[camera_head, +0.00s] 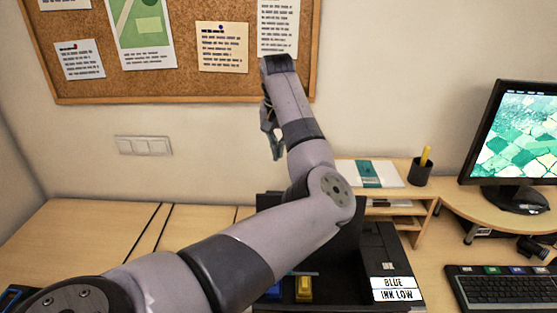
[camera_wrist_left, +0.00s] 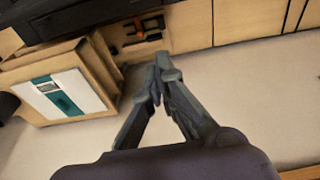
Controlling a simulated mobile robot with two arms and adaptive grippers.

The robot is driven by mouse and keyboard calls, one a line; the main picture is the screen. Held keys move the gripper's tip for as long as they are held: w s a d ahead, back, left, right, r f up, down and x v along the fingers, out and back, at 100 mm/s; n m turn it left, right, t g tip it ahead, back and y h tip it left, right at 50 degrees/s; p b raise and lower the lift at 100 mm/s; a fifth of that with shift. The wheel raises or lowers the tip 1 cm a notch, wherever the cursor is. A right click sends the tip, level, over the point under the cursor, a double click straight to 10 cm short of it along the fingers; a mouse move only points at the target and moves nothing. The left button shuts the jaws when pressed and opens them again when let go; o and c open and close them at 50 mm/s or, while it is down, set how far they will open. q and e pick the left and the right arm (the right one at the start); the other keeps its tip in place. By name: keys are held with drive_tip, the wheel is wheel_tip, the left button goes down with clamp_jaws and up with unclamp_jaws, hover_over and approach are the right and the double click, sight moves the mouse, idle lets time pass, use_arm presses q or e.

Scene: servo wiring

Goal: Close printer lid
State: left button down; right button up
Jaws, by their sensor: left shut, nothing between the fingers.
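The black printer (camera_head: 385,255) stands on the desk at the lower middle of the head view, partly hidden behind my left arm. Its dark lid (camera_head: 347,245) is raised and stands upright. Blue and yellow (camera_head: 304,289) cartridges show in the open bay in front of it. A label on the printer's right side reads "BLUE INK LOW". My left gripper (camera_head: 273,143) is shut and empty, up near the wall behind the printer and above the lid. Its closed fingertips (camera_wrist_left: 158,78) also show in the left wrist view. My right gripper is in neither view.
A small wooden shelf (camera_head: 428,211) with a teal and white paper (camera_head: 370,173) and a pen cup (camera_head: 420,171) stands behind the printer to the right. A monitor (camera_head: 515,135) and keyboard (camera_head: 505,287) are farther right. The desk left of the printer is mostly clear.

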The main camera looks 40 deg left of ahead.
use_arm(q)
wheel_tip(320, 180, down, 8)
drive_tip(key=s+d+p, duration=0.2)
drive_tip(key=p, duration=0.2)
drive_tip(key=shift+s+f, duration=0.15)
drive_tip(key=shift+a+f, duration=0.1)
drive_tip(key=shift+a, duration=0.05)
